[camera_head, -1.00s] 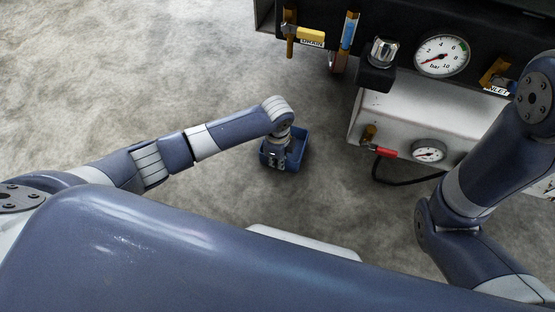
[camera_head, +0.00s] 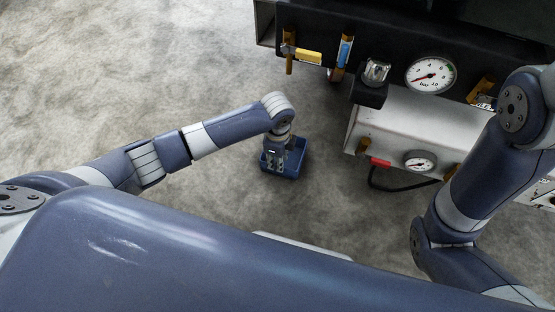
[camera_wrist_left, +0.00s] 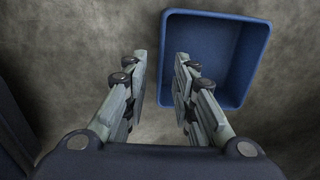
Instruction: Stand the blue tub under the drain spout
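The blue tub (camera_head: 299,160) stands on the floor, to the left of the trolley and below the drain valve in the head view. It also shows in the left wrist view (camera_wrist_left: 258,62), open side up and empty where visible. My left gripper (camera_head: 276,166) is over its left side. In the left wrist view the gripper (camera_wrist_left: 161,75) is open, its fingers apart, with the tub's left wall in line with the gap; I cannot tell whether they touch it. The drain valve (camera_head: 308,57) has a yellow handle and a brass pipe (camera_head: 289,62). My right gripper is out of view.
The concrete floor left of the tub is clear.

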